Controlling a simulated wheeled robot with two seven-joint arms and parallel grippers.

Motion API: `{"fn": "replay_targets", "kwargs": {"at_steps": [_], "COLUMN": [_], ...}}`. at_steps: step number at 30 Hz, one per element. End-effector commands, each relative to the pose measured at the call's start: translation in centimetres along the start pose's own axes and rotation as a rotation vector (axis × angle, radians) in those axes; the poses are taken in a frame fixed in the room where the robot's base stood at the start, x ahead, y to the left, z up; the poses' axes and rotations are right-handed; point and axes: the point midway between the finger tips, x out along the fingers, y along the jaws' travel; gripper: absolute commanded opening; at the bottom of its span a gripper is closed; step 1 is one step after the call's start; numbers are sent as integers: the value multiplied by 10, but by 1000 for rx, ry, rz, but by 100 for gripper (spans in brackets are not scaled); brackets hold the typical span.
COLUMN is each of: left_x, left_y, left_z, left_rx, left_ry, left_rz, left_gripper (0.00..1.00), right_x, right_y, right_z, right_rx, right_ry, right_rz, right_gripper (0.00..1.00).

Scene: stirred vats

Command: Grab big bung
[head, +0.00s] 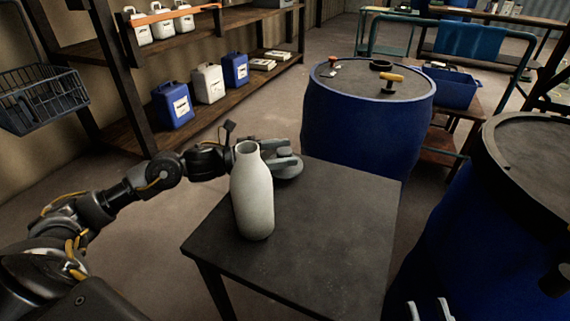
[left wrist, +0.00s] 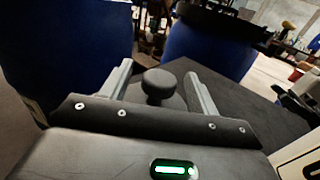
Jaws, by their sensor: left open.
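The big bung appears to be a dark grey disc (head: 290,168) with a round knob, at the far left edge of the dark table (head: 330,215). In the left wrist view its knob (left wrist: 158,84) stands between my fingers. My left gripper (head: 280,152) is open, one finger on each side of the knob; contact cannot be made out. In the left wrist view the gripper (left wrist: 160,80) shows no grip on it. The bottle partly hides the bung and gripper in the head view. My right gripper (head: 430,310) shows two separated fingertips at the bottom edge.
A pale bottle (head: 252,195) stands upright on the table, close in front of my left gripper. A blue vat (head: 365,125) with tools on its lid stands behind the table. Another blue vat (head: 500,220) stands at the right. The table's front right is clear.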

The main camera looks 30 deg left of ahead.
Motion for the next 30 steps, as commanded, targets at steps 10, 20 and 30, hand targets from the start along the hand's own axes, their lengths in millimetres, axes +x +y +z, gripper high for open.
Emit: {"fn": "replay_targets", "kwargs": {"at_steps": [10,20,30], "left_x": [6,6,6], "left_y": [0,0,0], "left_z": [0,0,12], "left_rx": [1,1,5], "left_ry": [2,2,-1], "left_rz": [1,0,-1], "left_gripper": [57,13,12], "right_x": [-1,-1,-1], "right_y": [-1,-1,0], "right_z": [-1,1,4], "right_rx": [1,1,1], "right_ry": [-1,-3,-29], "right_rz": [-2,-3,1], "right_gripper": [36,36,36]}}
